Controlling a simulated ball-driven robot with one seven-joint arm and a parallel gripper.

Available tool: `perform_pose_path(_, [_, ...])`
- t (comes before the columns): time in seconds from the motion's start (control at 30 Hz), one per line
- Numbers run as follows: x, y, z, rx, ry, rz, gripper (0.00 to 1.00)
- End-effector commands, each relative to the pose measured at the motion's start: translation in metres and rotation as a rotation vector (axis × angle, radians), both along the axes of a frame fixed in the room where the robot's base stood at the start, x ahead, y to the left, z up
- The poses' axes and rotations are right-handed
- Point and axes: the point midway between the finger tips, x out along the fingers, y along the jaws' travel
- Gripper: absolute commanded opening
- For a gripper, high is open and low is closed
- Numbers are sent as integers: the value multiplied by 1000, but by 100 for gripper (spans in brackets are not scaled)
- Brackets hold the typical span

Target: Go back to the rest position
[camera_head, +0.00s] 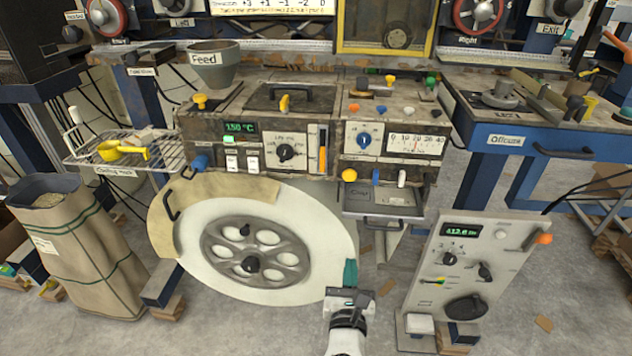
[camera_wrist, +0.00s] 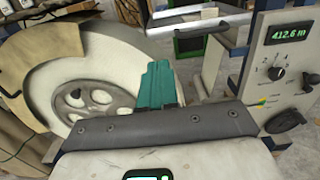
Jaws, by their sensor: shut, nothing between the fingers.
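My gripper (camera_head: 350,272) is at the lower middle of the head view, in front of the lower right edge of the large white wheel (camera_head: 325,240). Its teal fingers are shut together and hold nothing. The closed fingers (camera_wrist: 158,85) also show in the wrist view, pointing away over the floor, with the wheel (camera_wrist: 118,65) to their left. I cannot tell whether they touch the wheel rim. No marker for a rest position shows.
The machine panel (camera_head: 262,150) with knobs and switches stands behind the wheel. A grey control box (camera_head: 465,275) with a green display stands at the right. A paper sack (camera_head: 85,255) and a wire rack (camera_head: 125,158) are at the left. Bare floor (camera_head: 385,320) shows between my arm and the box.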

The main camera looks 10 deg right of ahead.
Motion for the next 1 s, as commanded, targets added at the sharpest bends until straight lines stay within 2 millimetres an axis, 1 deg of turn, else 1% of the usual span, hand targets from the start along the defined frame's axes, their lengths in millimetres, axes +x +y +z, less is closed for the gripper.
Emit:
perform_pose_path(0.07, [0, 0, 0, 2, -1, -1, 0])
perform_pose_path(0.13, [-3, -9, 3, 46, -8, -27, 0])
perform_pose_path(0.17, [-6, -16, 4, 82, -15, -48, 0])
perform_pose_path(0.27, [-24, -54, 11, 287, -55, -167, 0])
perform_pose_path(0.3, [-35, -75, 12, 401, -78, -236, 0])
perform_pose_path(0.37, [-57, -107, 11, 594, -118, -355, 0])
perform_pose_path(0.4, [-73, -128, 8, 727, -148, -441, 0])
perform_pose_path(0.47, [-99, -154, 0, 919, -192, -569, 0])
perform_pose_path(0.5, [-117, -168, -6, 1045, -220, -654, 0])
perform_pose_path(0.57, [-144, -185, -17, 1223, -261, -786, 0])
perform_pose_path(0.6, [-163, -193, -24, 1336, -286, -876, 0])
perform_pose_path(0.67, [-191, -200, -35, 1498, -320, -1013, 0])
perform_pose_path(0.7, [-209, -202, -42, 1599, -339, -1106, 0])
perform_pose_path(0.77, [-236, -199, -51, 1741, -362, -1248, 0])
perform_pose_path(0.8, [-253, -196, -55, 1825, -373, -1346, 0])
perform_pose_path(0.87, [-277, -187, -59, 1934, -384, -1488, 0])
perform_pose_path(0.9, [-292, -180, -61, 1994, -385, -1579, 0])
perform_pose_path(1.0, [-321, -161, -60, 2097, -376, -1772, 0])
